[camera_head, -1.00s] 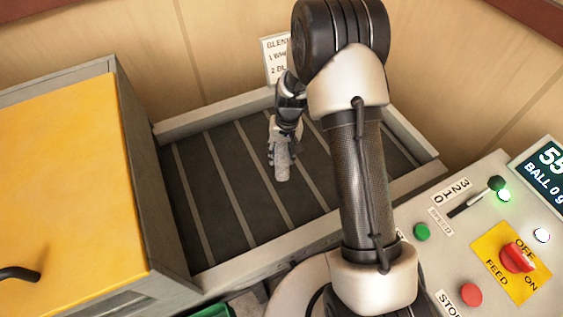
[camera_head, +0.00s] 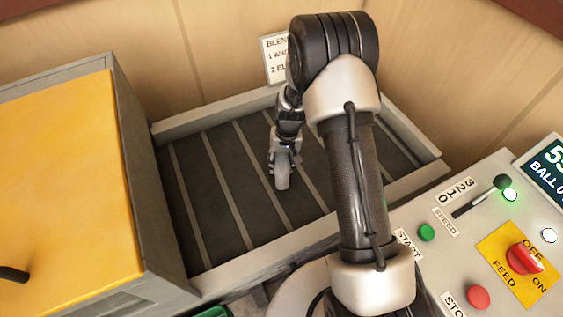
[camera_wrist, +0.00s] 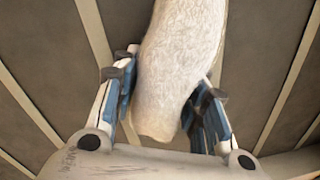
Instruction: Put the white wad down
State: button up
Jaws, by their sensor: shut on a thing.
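The white wad (camera_wrist: 180,60) is a pale, fuzzy, elongated piece. In the wrist view it lies between the two fingers of my gripper (camera_wrist: 168,92), which are shut on it. In the head view the wad (camera_head: 282,178) hangs below my gripper (camera_head: 284,158), over the dark slatted belt (camera_head: 215,215). I cannot tell whether its lower end touches the belt. The far end of the wad runs out of the top of the wrist view.
A pale raised rim (camera_head: 225,112) edges the belt. A yellow-fronted cabinet (camera_head: 65,190) stands at the left. A control panel (camera_head: 455,260) with buttons and a red feed switch (camera_head: 526,260) is at the right. A sign (camera_head: 274,62) stands behind. The belt's left part is bare.

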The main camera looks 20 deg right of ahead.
jog(key=o, duration=1.2)
jog(key=shift+c, duration=0.2)
jog(key=shift+r+p, duration=0.55)
jog(key=shift+r, duration=0.1)
notch_tip(320, 180, up, 12)
jog(key=d+p, duration=0.1)
jog(key=p, duration=0.2)
